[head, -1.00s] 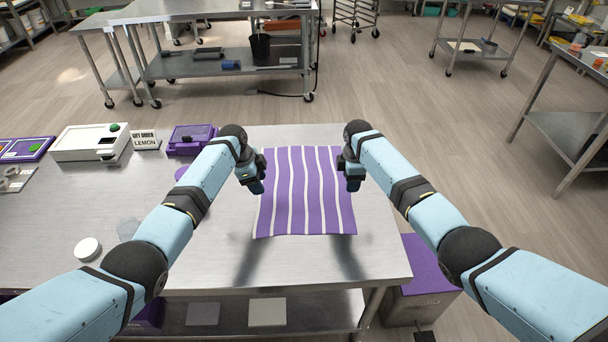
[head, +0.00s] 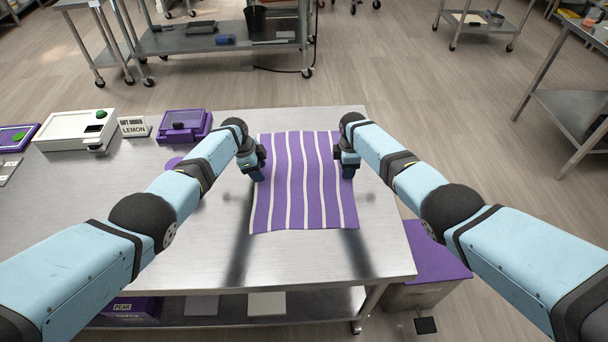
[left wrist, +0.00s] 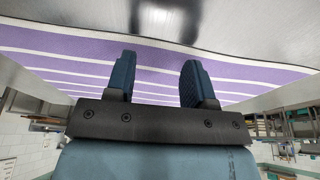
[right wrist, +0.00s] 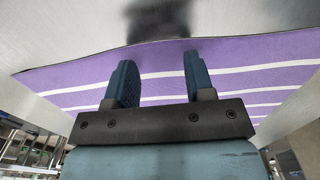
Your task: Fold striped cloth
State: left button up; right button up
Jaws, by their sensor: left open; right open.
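The purple and white striped cloth (head: 300,195) lies spread out on the metal table, its stripes running front to back. My left gripper (head: 257,172) is at the cloth's left edge, and my right gripper (head: 346,172) is at its right edge, both towards the far half. In the left wrist view the fingers (left wrist: 155,80) are apart, with the cloth (left wrist: 60,45) beyond them and nothing between them. In the right wrist view the fingers (right wrist: 157,80) are also apart and empty in front of the cloth (right wrist: 250,75). Whether the fingertips touch the cloth is unclear.
A purple box (head: 185,126), a LEMON sign (head: 133,127) and a white device (head: 75,130) stand at the table's back left. The bare metal tabletop (head: 320,257) in front of the cloth is clear. A purple-topped bin (head: 430,255) stands beside the table at right.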

pick_arm(q)
jog(key=shift+s+f, duration=0.1)
jog(key=shift+f, duration=0.1)
pick_arm(e)
jog(key=shift+s+f, duration=0.15)
jog(key=shift+f, duration=0.1)
pick_arm(q)
jog(key=shift+f, duration=0.2)
pick_arm(e)
jog(key=shift+f, duration=0.15)
pick_arm(q)
jog(key=shift+s, duration=0.1)
grip_shut()
pick_arm(e)
grip_shut()
pick_arm(q)
jog(key=shift+r, duration=0.15)
